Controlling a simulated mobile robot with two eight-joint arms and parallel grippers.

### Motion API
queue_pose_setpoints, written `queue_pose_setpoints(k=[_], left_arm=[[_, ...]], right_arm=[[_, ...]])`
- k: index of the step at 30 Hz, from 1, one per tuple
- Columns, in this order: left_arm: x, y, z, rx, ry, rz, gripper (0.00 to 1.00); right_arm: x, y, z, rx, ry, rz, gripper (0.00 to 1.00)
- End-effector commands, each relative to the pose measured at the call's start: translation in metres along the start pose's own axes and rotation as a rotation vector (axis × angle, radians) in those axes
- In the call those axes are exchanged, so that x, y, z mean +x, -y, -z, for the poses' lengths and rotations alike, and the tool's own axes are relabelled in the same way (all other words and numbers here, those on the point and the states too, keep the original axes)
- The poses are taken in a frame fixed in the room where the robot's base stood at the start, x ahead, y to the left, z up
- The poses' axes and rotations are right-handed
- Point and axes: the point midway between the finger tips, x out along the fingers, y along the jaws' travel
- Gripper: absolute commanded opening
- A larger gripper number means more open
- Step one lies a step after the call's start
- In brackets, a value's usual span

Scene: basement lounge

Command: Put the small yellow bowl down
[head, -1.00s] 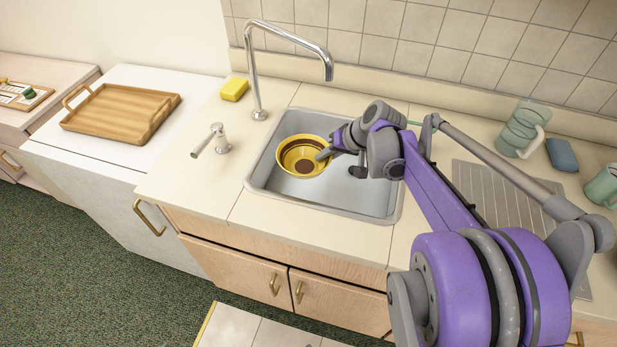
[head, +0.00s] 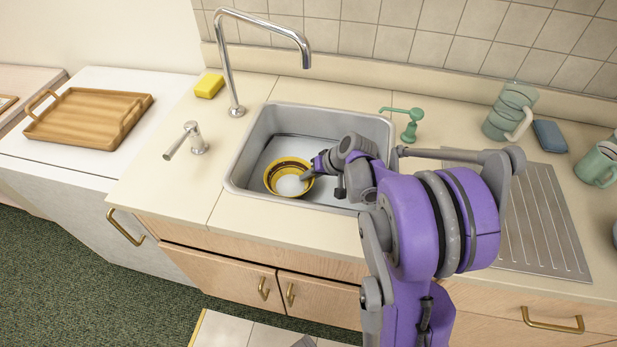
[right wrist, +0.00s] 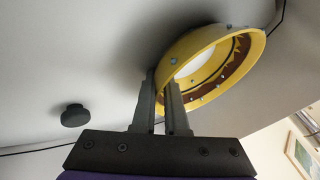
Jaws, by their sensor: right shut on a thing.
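The small yellow bowl (head: 288,179) has dark bands and a pale middle. It is inside the grey sink basin (head: 243,172), toward its front left. My right gripper (head: 308,176) is shut on the bowl's right rim. In the right wrist view the bowl (right wrist: 250,48) is tilted in the picture, with its rim between my right gripper's fingers (right wrist: 165,95). Small pale dots show on the bowl, and a dark shadow lies on the grey surface beside it. I cannot tell whether the bowl touches the basin floor. My left gripper is not in view.
A green dispenser (head: 407,122), green mugs (head: 511,112) and a ribbed drainboard (head: 545,215) are on the right. A wooden tray (head: 88,117) lies far left.

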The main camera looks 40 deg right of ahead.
Motion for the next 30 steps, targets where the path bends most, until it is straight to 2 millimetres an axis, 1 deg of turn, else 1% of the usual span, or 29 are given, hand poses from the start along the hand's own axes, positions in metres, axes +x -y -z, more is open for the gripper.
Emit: queue_pose_setpoints(k=[1, 10, 11, 12, 14, 15, 16, 25, 28, 30], left_arm=[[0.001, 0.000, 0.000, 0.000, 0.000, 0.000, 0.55], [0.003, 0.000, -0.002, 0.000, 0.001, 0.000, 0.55], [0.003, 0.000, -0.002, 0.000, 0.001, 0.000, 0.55], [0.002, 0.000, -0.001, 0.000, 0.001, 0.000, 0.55], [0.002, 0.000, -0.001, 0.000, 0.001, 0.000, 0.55], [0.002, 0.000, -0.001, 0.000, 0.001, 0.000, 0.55], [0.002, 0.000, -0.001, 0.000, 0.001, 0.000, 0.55], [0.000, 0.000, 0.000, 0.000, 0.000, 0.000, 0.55], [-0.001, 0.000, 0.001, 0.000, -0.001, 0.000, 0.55], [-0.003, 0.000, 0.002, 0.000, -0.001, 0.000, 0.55]], right_arm=[[0.003, -0.001, -0.001, 0.001, 0.000, 0.001, 0.00], [0.004, -0.002, -0.002, 0.001, 0.000, 0.000, 0.00], [0.005, -0.003, -0.002, 0.000, 0.000, 0.000, 0.12], [0.004, -0.002, -0.002, 0.000, 0.000, 0.000, 0.20], [0.004, -0.002, -0.002, 0.000, 0.000, 0.000, 0.30], [0.004, -0.002, -0.002, 0.000, 0.000, 0.000, 0.38], [0.004, -0.002, -0.002, 0.000, 0.000, 0.000, 0.42], [0.001, -0.001, -0.001, 0.000, 0.000, 0.000, 0.42], [-0.009, -0.002, 0.000, 0.002, -0.001, -0.001, 0.42], [-0.021, -0.001, -0.001, 0.004, -0.001, -0.001, 0.42]])
